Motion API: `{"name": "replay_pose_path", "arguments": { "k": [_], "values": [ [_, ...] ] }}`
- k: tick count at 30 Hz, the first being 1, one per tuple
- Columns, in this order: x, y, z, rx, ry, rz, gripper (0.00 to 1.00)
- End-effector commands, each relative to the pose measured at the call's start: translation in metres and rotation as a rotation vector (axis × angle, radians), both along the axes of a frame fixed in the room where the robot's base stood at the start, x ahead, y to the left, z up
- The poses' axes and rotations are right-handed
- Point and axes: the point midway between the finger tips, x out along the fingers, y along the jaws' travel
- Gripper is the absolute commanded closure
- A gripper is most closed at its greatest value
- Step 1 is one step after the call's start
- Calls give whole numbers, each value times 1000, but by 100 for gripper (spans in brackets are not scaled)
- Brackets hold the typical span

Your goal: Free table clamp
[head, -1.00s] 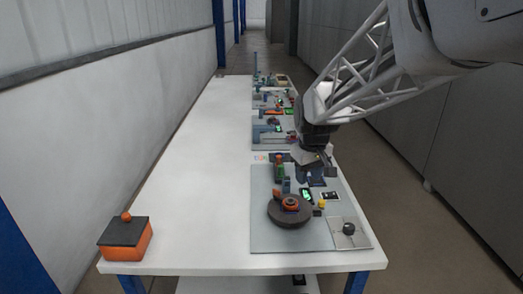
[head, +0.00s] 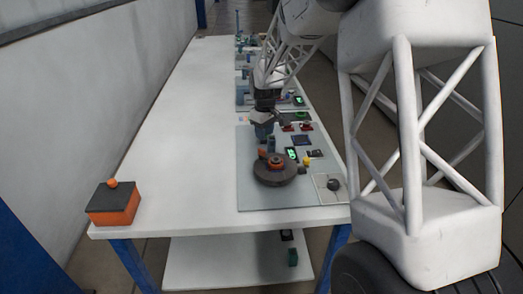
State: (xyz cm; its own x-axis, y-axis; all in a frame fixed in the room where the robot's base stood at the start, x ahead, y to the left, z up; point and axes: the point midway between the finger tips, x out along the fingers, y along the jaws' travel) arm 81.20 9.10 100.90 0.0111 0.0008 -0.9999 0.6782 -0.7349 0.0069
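I cannot pick out a table clamp for certain at this size. My gripper (head: 264,121), dark and small in the head view, is low at the back left of the nearest grey board (head: 250,196). Blue-grey upright parts (head: 270,143) stand just in front of it and partly hide what is there. Whether the fingers touch or hold anything is too small to tell. On the same board, a dark round disc (head: 274,175) carries an orange ring-like part (head: 275,160).
The board also holds a green-lit display (head: 292,154), a yellow knob (head: 306,161) and a dark ball (head: 333,184). More equipment boards continue behind along the right edge. An orange box (head: 113,205) with a dark lid stands front left.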

Motion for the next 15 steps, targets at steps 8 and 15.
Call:
{"name": "replay_pose_path", "arguments": {
  "k": [8,15],
  "values": [
    [21,8,-21,-1,11,39,62],
    [22,8,-22,-1,11,41,62]
  ]
}}
